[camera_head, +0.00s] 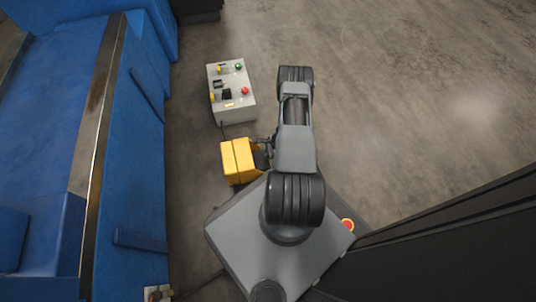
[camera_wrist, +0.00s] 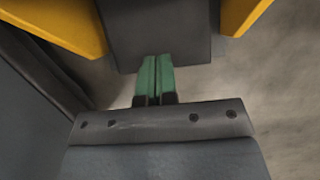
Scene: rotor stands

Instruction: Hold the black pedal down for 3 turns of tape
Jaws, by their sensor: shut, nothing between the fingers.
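The black pedal (camera_wrist: 158,30) fills the upper middle of the wrist view, between the yellow sides of its housing (camera_wrist: 258,12). In the head view the yellow housing (camera_head: 238,160) stands on the floor beside my base, and the dark pedal (camera_head: 262,159) shows partly at its right side. My gripper (camera_wrist: 154,62) is shut and empty, its green fingers side by side. The fingertips overlap the near edge of the pedal in the wrist view. I cannot tell whether they touch it or whether it is pressed. No tape can be made out.
A large blue machine (camera_head: 138,150) with a metal strip fills the left. A dark panel (camera_head: 450,250) is at lower right. Open concrete floor (camera_head: 410,100) lies to the right.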

